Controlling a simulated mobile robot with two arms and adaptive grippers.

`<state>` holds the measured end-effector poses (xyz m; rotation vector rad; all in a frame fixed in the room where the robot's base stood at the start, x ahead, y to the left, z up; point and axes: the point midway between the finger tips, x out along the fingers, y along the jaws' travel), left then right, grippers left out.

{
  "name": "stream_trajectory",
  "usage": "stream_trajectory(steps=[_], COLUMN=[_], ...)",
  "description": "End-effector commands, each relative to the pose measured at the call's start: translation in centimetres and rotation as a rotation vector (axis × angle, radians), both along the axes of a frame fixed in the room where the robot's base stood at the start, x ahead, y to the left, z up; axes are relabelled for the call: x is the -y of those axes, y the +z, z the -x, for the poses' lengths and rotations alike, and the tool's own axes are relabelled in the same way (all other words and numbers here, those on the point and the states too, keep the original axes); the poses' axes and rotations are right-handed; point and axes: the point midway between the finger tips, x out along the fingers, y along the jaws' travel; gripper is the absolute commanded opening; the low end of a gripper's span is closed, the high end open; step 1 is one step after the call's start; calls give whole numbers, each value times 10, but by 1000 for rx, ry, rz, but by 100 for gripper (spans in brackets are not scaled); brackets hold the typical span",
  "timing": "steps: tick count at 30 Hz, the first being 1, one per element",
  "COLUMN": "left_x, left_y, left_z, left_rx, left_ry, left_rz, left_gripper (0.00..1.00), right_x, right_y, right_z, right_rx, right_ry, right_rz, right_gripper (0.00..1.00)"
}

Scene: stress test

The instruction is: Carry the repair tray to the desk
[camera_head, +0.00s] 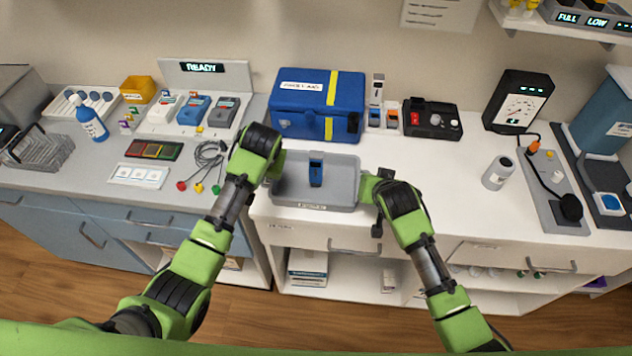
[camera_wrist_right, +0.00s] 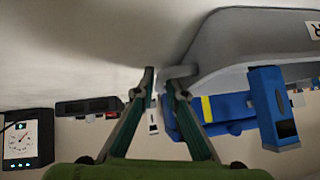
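The repair tray (camera_head: 343,187) is grey and shallow, with a label on its front. It is level over the white counter; I cannot tell whether it touches the top. A blue handheld device (camera_head: 316,174) stands in it and shows in the right wrist view (camera_wrist_right: 272,105). My right gripper (camera_head: 370,187) is at the tray's right end. Which surface is the desk is unclear.
A blue case (camera_head: 318,100) stands just behind the tray. A black box (camera_head: 432,119) and a white bottle (camera_head: 498,172) stand to the right. A grey counter (camera_head: 85,178) on the left carries a cable bundle (camera_head: 207,160) and chargers.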

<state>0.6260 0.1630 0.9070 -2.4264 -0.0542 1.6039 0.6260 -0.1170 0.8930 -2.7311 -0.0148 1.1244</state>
Motion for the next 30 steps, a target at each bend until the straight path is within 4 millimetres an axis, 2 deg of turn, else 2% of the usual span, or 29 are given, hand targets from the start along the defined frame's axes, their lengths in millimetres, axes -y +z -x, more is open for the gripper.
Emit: stream_trajectory(steps=[8, 10, 23, 30], left_x=[0, 0, 0, 0], left_y=[-1, -1, 2, 16], left_z=[-1, -1, -1, -1], left_rx=[0, 0, 2, 2], left_ry=[0, 0, 0, 0], left_rz=[0, 0, 0, 0], left_gripper=[12, 0, 0, 0], right_x=[0, 0, 0, 0], right_y=[-1, -1, 2, 16], right_z=[-1, -1, -1, -1], right_rx=[0, 0, 2, 2], right_ry=[1, 0, 0, 0], right_rz=[-1, 0, -1, -1], right_gripper=[12, 0, 0, 0])
